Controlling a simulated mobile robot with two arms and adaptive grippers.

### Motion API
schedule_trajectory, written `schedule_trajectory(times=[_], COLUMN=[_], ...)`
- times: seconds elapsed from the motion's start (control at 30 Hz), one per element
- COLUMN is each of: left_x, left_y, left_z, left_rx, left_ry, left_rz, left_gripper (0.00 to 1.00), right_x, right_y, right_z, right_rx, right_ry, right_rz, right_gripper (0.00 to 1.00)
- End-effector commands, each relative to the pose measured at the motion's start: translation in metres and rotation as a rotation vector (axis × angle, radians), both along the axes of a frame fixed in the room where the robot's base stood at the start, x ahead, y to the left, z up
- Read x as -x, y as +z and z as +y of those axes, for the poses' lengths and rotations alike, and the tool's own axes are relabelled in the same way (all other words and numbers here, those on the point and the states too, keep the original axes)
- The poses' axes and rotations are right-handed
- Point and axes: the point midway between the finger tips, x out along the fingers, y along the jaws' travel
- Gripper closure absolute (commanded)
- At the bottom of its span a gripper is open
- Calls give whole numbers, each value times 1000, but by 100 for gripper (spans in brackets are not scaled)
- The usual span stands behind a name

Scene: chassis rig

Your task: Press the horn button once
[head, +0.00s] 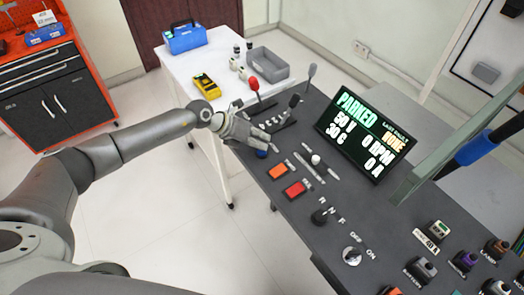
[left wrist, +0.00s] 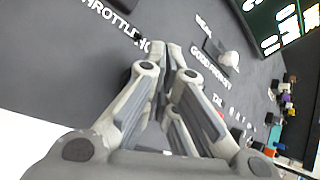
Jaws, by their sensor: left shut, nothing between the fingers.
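My left gripper (head: 264,140) is shut and empty, low over the left edge of the dark console (head: 335,185). A round blue button (head: 261,153) shows just below its fingertips; I cannot tell whether they touch it. The button itself is hidden there by the fingers. My right gripper is in neither view.
An orange button (head: 278,171) and a red one (head: 294,189) lie nearer on the console. Levers with a red knob (head: 253,83) and dark knobs stand behind the gripper. A display (head: 365,134) reading "PARKED" stands to the right. A white table (head: 185,66) adjoins the console.

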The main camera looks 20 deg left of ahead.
Motion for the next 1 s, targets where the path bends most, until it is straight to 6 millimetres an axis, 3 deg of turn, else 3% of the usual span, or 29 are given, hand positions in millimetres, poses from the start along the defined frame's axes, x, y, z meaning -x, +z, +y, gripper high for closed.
schedule_trajectory(times=[1.0], left_x=[0], left_y=[-8], left_z=[0], left_rx=[0], left_ry=[0], left_rz=[0], left_gripper=[100], right_x=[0], right_y=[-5], right_z=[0], right_rx=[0], right_ry=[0], right_rz=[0], right_gripper=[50])
